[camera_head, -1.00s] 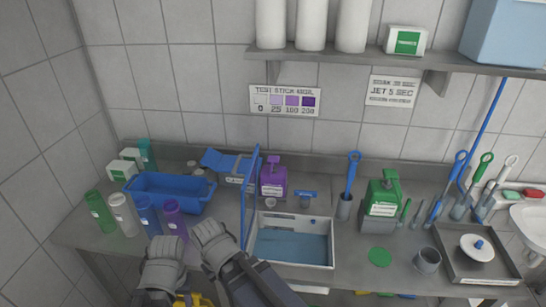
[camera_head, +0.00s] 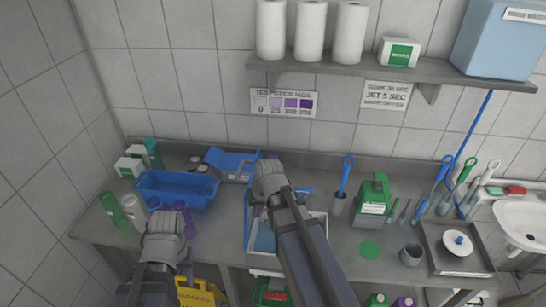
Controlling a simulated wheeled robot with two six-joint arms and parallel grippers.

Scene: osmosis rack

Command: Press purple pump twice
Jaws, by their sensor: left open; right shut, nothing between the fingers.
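The purple pump is almost wholly hidden behind my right gripper (camera_head: 270,178) in the head view. My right gripper is over the pump's place at the back of the counter, behind the white-rimmed basin. It is shut and empty; whether it touches the pump top cannot be seen. My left gripper (camera_head: 168,226) is open and empty at the front left of the counter. It is near the purple bottle (camera_head: 186,218), well away from the pump.
A blue tub (camera_head: 176,190) stands at the left with several bottles. My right arm crosses the basin (camera_head: 316,231) of blue liquid. A green pump canister (camera_head: 372,195) and a grey cup (camera_head: 411,255) stand to the right. A shelf (camera_head: 455,78) hangs above.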

